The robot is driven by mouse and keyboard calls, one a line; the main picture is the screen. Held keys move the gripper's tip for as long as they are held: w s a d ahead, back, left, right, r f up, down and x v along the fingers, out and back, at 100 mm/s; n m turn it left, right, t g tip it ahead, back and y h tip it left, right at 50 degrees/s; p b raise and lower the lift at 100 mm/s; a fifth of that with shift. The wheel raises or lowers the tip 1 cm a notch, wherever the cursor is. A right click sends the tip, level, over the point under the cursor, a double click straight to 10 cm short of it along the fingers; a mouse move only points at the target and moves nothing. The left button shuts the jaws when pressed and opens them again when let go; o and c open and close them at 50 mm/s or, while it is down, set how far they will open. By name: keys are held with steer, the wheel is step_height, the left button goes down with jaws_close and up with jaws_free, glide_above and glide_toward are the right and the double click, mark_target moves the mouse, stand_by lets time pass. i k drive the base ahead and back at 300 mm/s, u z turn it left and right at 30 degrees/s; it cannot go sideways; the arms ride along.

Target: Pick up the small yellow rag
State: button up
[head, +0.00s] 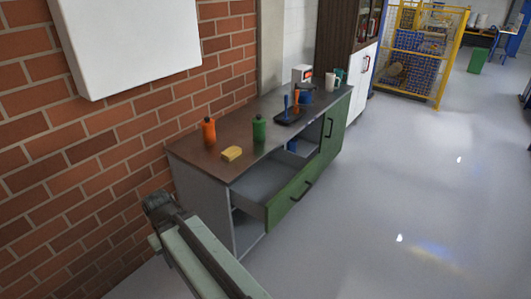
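The small yellow rag (232,153) lies on the brown top of the cabinet (192,150), near its front left corner. An orange bottle (209,131) stands behind it to the left, and a green bottle (259,129) stands to its right. My gripper (160,205) is at the lower left, in front of the brick wall and short of the cabinet. It is apart from the rag. It is small and dark in this view, so its fingers cannot be made out.
A green-fronted drawer (292,193) hangs open below the worktop and juts into the room. A black tray (289,117) with tools stands farther back on the top. A white box (128,40) hangs on the wall. The grey floor (420,180) at right is clear.

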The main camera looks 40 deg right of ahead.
mark_target(229, 154)
steer(key=z, duration=0.15)
steer(key=i, duration=1)
steer(key=u, duration=0.05)
